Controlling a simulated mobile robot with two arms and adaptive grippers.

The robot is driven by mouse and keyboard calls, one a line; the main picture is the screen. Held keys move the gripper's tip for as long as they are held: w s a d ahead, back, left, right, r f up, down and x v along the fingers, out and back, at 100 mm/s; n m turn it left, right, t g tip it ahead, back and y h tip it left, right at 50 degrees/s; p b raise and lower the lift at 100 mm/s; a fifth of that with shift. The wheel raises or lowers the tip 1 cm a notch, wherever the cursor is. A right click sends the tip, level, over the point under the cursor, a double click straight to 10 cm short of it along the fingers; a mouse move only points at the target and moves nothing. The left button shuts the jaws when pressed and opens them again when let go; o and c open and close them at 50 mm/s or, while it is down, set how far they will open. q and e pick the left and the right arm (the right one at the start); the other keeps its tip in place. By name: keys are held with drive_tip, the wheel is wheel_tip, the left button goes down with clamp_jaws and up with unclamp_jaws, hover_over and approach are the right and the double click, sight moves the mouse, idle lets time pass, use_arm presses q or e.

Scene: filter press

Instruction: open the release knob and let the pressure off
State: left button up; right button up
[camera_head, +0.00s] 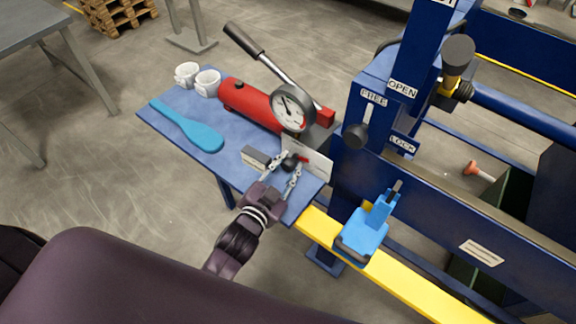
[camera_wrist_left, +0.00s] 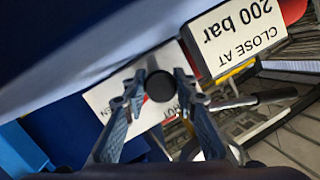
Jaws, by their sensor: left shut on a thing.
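The release knob (camera_head: 290,161) is small and dark, at the front of the red hand pump (camera_head: 255,104) on the blue table. My left gripper (camera_head: 285,172) reaches it from the front and is shut on it. In the left wrist view the round black knob (camera_wrist_left: 159,86) sits between the two fingers of my left gripper (camera_wrist_left: 158,78). A white plate with partly hidden lettering (camera_wrist_left: 112,97) lies behind the knob. The round pressure gauge (camera_head: 292,107) stands on the pump; its reading is too small to tell. My right gripper is not in view.
A blue scraper (camera_head: 190,128) and two white cups (camera_head: 207,82) are on the table (camera_head: 165,110). The pump lever (camera_head: 270,62) slopes up to the left. The blue press frame (camera_head: 430,180) stands close on the right, with a light-blue tool (camera_head: 365,232) on the yellow rail.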

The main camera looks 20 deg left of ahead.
use_arm(q)
drive_tip(key=shift+m+t+y+b, duration=0.3)
drive_tip(key=shift+m+t+b, duration=0.15)
drive_tip(key=shift+m, duration=0.35)
drive_tip(key=o, duration=0.9)
drive_tip(key=s, duration=0.4)
drive_tip(key=s+r, duration=0.1)
drive_tip(key=s, duration=0.3)
drive_tip(key=s+a, duration=0.1)
drive_tip(key=s, duration=0.3)
drive_tip(key=shift+r, duration=0.4)
drive_tip(key=shift+w, duration=0.1)
